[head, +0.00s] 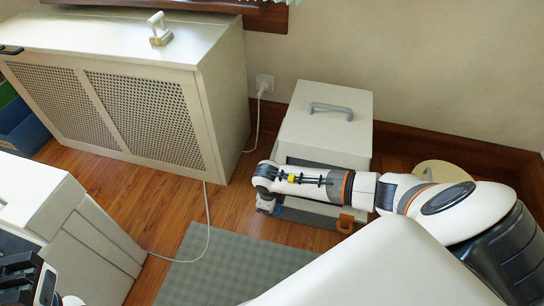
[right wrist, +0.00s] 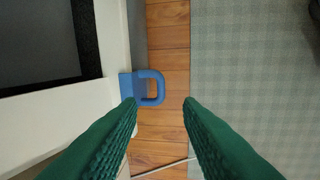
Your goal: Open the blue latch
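The blue latch (right wrist: 149,88) is a flat plate with a squared loop, fixed at the edge of a pale frame (right wrist: 112,60) around a dark panel. My right gripper (right wrist: 159,104) is open, its green fingers apart below the latch in the right wrist view, with nothing seen between them. In the head view my right arm reaches across the front of a white box (head: 312,132) with a grey top handle (head: 330,108); the right fingers are mostly hidden there. My left gripper (head: 26,280) shows partly at the lower left, its opening unclear.
A radiator cabinet (head: 130,90) stands behind left, a white unit (head: 60,225) at left, and a round stool top (head: 440,172) at right.

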